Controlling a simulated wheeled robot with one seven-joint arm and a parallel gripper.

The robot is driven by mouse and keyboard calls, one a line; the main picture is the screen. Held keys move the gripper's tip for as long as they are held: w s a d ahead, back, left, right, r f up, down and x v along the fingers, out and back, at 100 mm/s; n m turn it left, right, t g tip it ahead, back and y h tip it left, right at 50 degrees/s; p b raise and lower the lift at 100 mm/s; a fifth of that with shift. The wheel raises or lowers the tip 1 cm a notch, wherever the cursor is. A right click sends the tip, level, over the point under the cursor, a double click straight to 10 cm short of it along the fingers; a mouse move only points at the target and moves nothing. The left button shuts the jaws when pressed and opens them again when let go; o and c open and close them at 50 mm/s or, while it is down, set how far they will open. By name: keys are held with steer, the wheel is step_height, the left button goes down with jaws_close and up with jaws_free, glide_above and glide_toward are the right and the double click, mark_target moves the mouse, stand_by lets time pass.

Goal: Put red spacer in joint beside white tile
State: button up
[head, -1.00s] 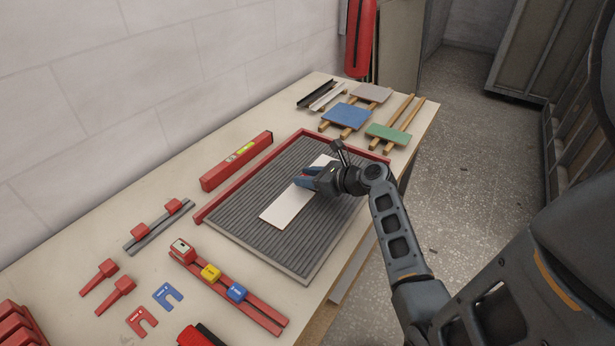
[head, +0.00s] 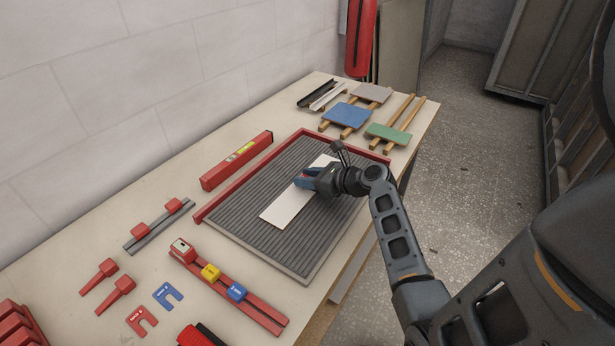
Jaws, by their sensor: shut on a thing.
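The white tile (head: 287,207) is a long pale strip on the grey ribbed bed (head: 262,234) of the red-edged board. My gripper (head: 303,182) has blue fingers and is shut on the white tile near its middle; the wrist hides part of the tile's right side. The tile looks flat on the ribs, but I cannot tell whether it bears fully on them. A flat, U-shaped red spacer (head: 136,325) lies on the table at the front left, apart from my gripper. A similar blue spacer (head: 170,294) lies just behind it.
A red rail (head: 262,313) with red, yellow and blue blocks lies before the board. A red level (head: 238,160) lies behind it. Red-handled tools (head: 100,275) and a grey bar (head: 158,228) are at left. Blue (head: 345,115) and green (head: 388,134) tiles rest on wooden strips at the far right.

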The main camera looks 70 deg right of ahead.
steer(key=shift+f, duration=0.3)
steer(key=o, duration=1.1)
steer(key=shift+b+v, duration=0.35)
steer(key=shift+v, duration=3.55)
steer(key=shift+s+f, duration=0.1)
